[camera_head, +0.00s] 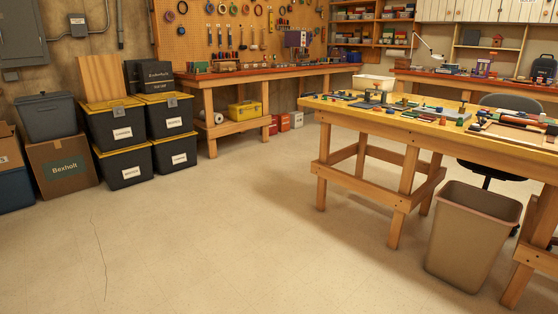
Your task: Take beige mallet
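I cannot pick out a beige mallet for certain in the head view. Several small tools and items lie on the yellow-topped workbench (345,104) at the right, too small to tell apart. More hand tools hang on the pegboard (190,40) at the back, also too small to name. Neither of my grippers is in view.
A brown waste bin (470,240) stands by the workbench at the right, with a dark chair (510,102) behind the bench. Stacked black crates (122,128) and a cardboard box (62,168) stand left. Another bench (280,73) runs along the back. The middle floor is clear.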

